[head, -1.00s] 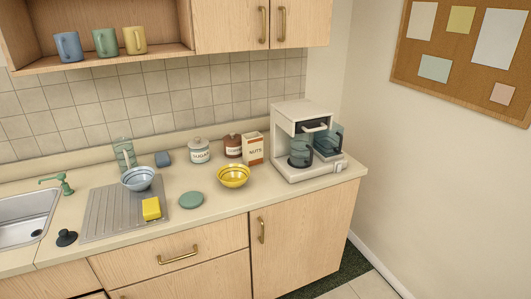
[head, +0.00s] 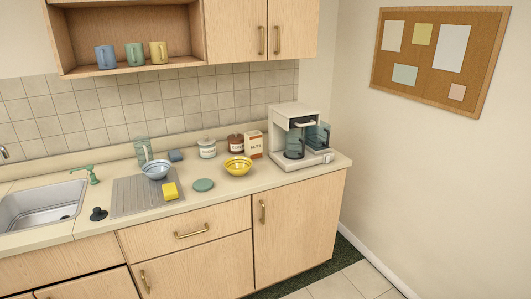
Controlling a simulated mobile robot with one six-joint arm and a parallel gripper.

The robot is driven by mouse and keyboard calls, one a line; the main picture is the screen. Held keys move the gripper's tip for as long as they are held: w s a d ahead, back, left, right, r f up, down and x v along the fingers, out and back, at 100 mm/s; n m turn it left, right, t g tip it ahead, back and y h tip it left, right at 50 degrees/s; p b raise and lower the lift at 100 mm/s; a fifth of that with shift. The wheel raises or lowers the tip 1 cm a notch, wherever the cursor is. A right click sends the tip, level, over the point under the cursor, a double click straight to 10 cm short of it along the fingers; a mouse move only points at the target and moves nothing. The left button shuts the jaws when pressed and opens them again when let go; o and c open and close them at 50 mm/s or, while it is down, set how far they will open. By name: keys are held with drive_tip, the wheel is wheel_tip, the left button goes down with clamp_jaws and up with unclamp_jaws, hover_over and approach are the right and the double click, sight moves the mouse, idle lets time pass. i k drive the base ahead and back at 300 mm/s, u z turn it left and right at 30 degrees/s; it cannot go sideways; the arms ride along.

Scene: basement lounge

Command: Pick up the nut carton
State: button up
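The nut carton (head: 254,143) is a small white and orange-brown box marked NUTS. It stands upright at the back of the counter. The coffee machine (head: 297,118) is close to its right, and a brown-red jar (head: 235,144) is close to its left. The yellow bowl (head: 238,167) stands in front and to the left, hiding a little of the carton's lower left at most. My gripper is not in view.
The counter (head: 245,192) also holds a white sugar jar (head: 207,147), a green disc (head: 203,185), a blue bowl (head: 156,169), a yellow sponge (head: 170,191) and a sink (head: 40,207). Wall cupboards (head: 262,30) hang above. The floor (head: 345,282) shows at lower right.

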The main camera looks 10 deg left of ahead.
sight(253, 139)
drive_tip(key=z, duration=0.05)
drive_tip(key=k, duration=0.35)
drive_tip(key=u, duration=3.75)
drive_tip(key=i, duration=0.1)
drive_tip(key=z, duration=2.55)
drive_tip(key=i, duration=1)
drive_tip(key=u, duration=0.05)
